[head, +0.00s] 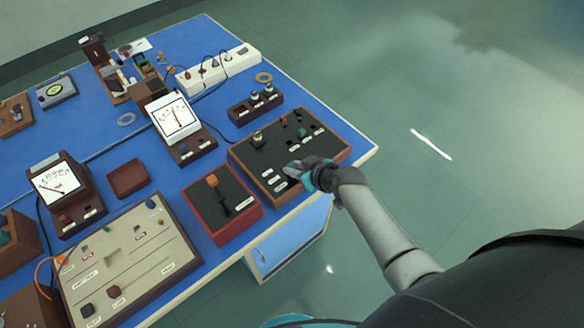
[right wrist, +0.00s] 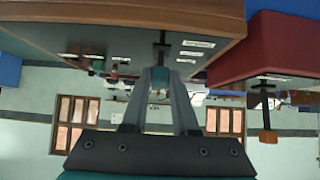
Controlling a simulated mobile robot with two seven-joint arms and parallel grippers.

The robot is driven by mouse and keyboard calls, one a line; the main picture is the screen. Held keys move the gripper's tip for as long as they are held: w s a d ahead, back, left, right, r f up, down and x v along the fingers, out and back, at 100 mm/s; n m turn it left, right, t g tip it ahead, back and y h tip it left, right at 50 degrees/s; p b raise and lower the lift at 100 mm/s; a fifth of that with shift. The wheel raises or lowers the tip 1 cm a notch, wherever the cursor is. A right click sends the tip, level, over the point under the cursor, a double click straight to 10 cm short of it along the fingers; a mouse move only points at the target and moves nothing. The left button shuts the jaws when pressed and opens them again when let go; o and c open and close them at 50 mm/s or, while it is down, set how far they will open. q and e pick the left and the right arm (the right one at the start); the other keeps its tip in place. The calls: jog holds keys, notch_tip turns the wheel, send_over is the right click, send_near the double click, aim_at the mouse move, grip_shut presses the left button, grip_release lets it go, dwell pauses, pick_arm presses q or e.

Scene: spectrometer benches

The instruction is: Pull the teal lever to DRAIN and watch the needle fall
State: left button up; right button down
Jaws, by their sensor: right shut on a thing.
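My right gripper (head: 294,171) reaches in over the near side of a wood-framed black panel (head: 276,151). In the right wrist view its two fingers (right wrist: 162,84) close on the small teal handle of a lever (right wrist: 160,73), just off a dark slot in the panel face. In the head view the gripper hides the lever. The labels near it are too small to read. A white dial meter (head: 177,118) with a needle stands behind the panel. A second dial meter (head: 58,181) stands at the left. I cannot tell which meter belongs to the lever. My left gripper is not in view.
A red box with an orange-handled lever (head: 213,181) stands close left of the panel. A beige switch board (head: 115,262) lies at the near left. A black-socketed strip (head: 268,98) and a white power strip (head: 215,66) are behind. The floor right of the bench is clear.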

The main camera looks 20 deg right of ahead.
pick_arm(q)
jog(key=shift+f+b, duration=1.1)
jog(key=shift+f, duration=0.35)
pick_arm(e)
jog(key=shift+s+d+f+t, duration=0.1)
jog(key=shift+s+f+t, duration=0.15)
jog(key=shift+t, duration=0.45)
jog(key=shift+r, duration=0.1)
jog(key=c, duration=0.7)
grip_release()
pick_arm(q)
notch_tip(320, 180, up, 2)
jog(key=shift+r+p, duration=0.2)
jog(key=shift+p, duration=1.05)
pick_arm(e)
jog(key=v, duration=1.5)
jog(key=shift+s+d, duration=0.1)
jog(key=shift+d, duration=0.2)
